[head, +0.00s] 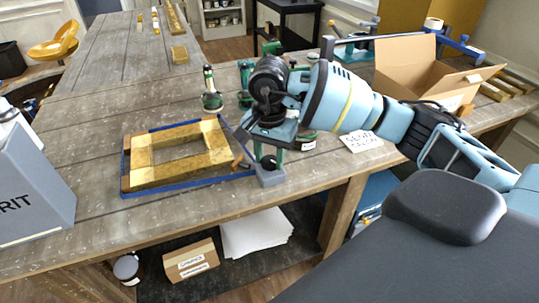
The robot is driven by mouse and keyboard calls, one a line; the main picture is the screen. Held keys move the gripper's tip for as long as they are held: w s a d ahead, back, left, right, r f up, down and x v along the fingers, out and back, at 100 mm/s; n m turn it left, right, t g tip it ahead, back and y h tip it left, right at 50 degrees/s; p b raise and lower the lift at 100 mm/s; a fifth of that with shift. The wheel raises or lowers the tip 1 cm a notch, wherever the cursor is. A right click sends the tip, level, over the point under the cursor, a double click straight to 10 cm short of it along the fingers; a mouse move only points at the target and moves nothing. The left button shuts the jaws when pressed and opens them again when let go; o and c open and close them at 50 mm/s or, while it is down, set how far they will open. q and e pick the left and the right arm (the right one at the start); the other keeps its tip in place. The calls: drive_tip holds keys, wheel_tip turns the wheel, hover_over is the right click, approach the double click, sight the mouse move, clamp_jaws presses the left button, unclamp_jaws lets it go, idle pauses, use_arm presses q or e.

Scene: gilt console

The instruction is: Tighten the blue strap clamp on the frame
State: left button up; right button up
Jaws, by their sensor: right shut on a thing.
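A pale wooden frame (136,155) lies flat on the near part of the bench, its rectangular opening showing bare bench. The blue strap clamp (165,187) runs around the frame's outer edges. Its tightening end, with a small brown wooden handle (239,163), is at the frame's right corner. My right gripper (243,150) reaches in from the right, pointing down at this corner. It is shut on the clamp's handle; the exact finger contact is small and partly hidden by the wrist. My left gripper is out of view.
A green-topped bottle (211,98) stands behind. An open cardboard box (413,68) and a white card (361,141) lie right. A grey box (30,190) is at left. Bench left of the bottle is clear.

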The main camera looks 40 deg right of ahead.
sight(269, 161)
drive_tip(key=o, duration=1)
drive_tip(key=shift+r, duration=0.1)
wheel_tip(269, 161, up, 8)
drive_tip(key=shift+f, duration=0.15)
